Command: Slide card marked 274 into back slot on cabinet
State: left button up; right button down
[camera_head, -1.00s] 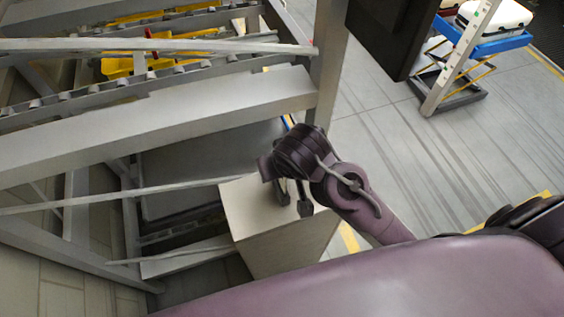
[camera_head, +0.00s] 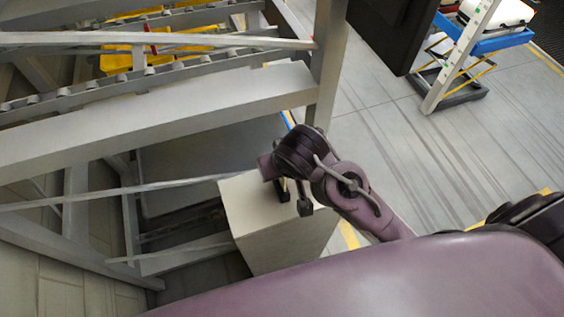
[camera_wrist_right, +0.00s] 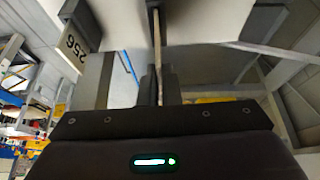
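My right gripper (camera_head: 284,192) is over the top of a pale box-like cabinet (camera_head: 285,245) in the head view. In the right wrist view, its dark fingers (camera_wrist_right: 159,88) are close together around a thin, tan-edged card (camera_wrist_right: 157,45) seen edge-on. The number on this card's face cannot be read. A card marked 256 (camera_wrist_right: 76,47) stands to the left of it, apart from the fingers. The pale cabinet surface (camera_wrist_right: 215,18) lies beyond. The slots are not clear in either view. My left gripper is not in view.
A grey conveyor frame (camera_head: 150,125) with rollers and yellow trays (camera_head: 120,64) stands close on the left. Its upright post (camera_head: 327,60) is behind the gripper. A blue-topped cart (camera_head: 490,43) stands at the back right. Open floor (camera_head: 430,150) lies to the right.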

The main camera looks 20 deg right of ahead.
jog(key=shift+f+b, duration=0.85)
jog(key=shift+f, duration=1.05)
jog(key=c, duration=1.6)
grip_release()
jog(key=shift+o, duration=0.2)
jog(key=shift+r, duration=0.15)
jog(key=b+v, duration=0.1)
jog(key=v, duration=0.6)
jog(key=shift+s+r, duration=0.15)
jog(key=shift+r, duration=0.1)
